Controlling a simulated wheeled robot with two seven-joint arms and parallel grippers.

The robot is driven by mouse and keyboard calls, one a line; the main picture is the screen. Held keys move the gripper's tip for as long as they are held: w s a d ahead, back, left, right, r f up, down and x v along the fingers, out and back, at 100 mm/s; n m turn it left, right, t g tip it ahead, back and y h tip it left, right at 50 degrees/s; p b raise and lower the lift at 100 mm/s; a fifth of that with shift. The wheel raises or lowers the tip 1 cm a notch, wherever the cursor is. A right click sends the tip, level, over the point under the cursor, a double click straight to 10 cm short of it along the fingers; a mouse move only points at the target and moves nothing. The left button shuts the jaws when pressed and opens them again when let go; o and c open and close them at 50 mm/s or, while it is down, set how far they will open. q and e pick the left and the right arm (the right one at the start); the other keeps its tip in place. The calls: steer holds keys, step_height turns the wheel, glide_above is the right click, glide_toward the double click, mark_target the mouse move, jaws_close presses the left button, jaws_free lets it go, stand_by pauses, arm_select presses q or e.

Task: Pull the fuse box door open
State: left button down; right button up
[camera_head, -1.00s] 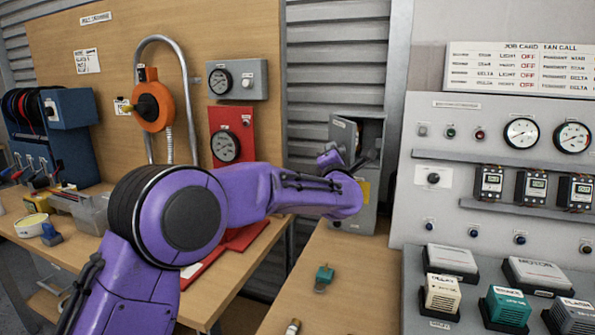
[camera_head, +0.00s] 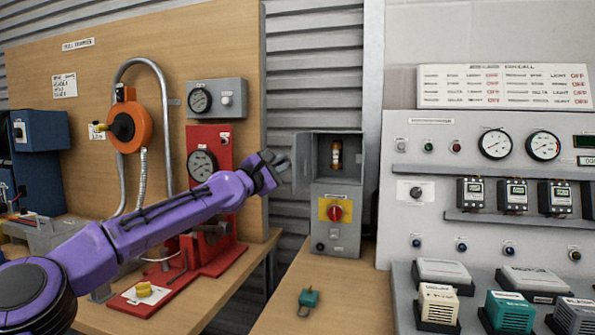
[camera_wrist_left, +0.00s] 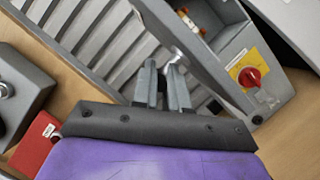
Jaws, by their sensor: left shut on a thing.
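The grey fuse box (camera_head: 338,243) stands on the wooden bench against the corrugated wall. Its door (camera_head: 301,176) is swung wide open to the left, so the upper compartment is exposed with an amber fuse (camera_head: 337,155) inside. My left gripper (camera_head: 280,163) is at the free edge of the door, shut on its handle. In the left wrist view the fingers (camera_wrist_left: 165,76) close around the small metal handle (camera_wrist_left: 176,54) beside the grey door panel (camera_wrist_left: 193,50). The fingers partly hide the handle. My right gripper is out of view.
A red rotary switch (camera_head: 337,211) is on the box's lower front. A red gauge stand (camera_head: 203,163) is behind my left forearm. A green connector (camera_head: 308,298) lies on the bench in front. The grey meter panel (camera_head: 460,220) stands close on the right.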

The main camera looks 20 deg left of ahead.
arm_select(q)
steer(key=shift+r, duration=0.1)
stand_by(0.3)
steer(key=c, duration=1.4)
jaws_free()
steer(key=shift+w+d, duration=0.1)
steer(key=shift+d, duration=0.05)
steer(key=shift+p+v, duration=0.3)
steer(key=shift+v, duration=4.95)
